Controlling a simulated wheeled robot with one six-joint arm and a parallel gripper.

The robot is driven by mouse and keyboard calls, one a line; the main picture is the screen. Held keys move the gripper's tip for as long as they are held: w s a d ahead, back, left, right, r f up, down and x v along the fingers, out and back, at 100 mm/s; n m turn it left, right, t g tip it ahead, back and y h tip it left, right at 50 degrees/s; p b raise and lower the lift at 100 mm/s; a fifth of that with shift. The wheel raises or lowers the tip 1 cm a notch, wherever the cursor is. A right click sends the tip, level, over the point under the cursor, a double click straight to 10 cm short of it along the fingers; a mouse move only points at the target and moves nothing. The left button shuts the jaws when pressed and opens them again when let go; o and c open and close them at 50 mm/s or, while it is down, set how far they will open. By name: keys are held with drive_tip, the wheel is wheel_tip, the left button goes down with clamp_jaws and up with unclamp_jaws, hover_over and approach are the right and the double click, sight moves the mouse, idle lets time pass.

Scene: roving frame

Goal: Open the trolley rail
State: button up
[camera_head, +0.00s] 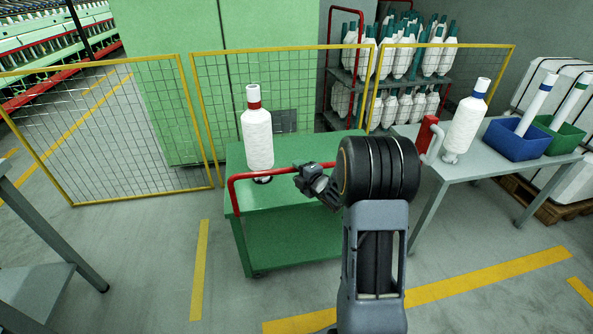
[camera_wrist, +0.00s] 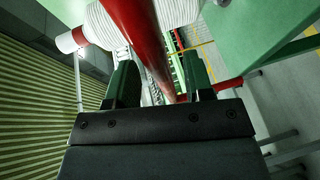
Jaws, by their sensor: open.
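The green trolley (camera_head: 285,249) stands in the middle of the head view. Its red rail (camera_head: 240,178) runs along the near side above the top. My gripper (camera_head: 304,180) is at the right part of this rail. In the wrist view, the red rail (camera_wrist: 143,38) passes between the two dark fingers of my gripper (camera_wrist: 160,80), which are open with gaps beside the rail. Part of the rail's right side is hidden behind my arm in the head view.
A white bobbin with a red band (camera_head: 257,140) stands on the trolley. A grey table (camera_head: 480,164) at the right bears another bobbin (camera_head: 465,125), a blue bin (camera_head: 515,140) and a green bin (camera_head: 558,139). A yellow-framed fence (camera_head: 203,120) stands behind. Floor left of the trolley is clear.

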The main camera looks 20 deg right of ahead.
drive_tip(key=shift+x, duration=0.9)
drive_tip(key=shift+c, duration=0.2)
clamp_jaws()
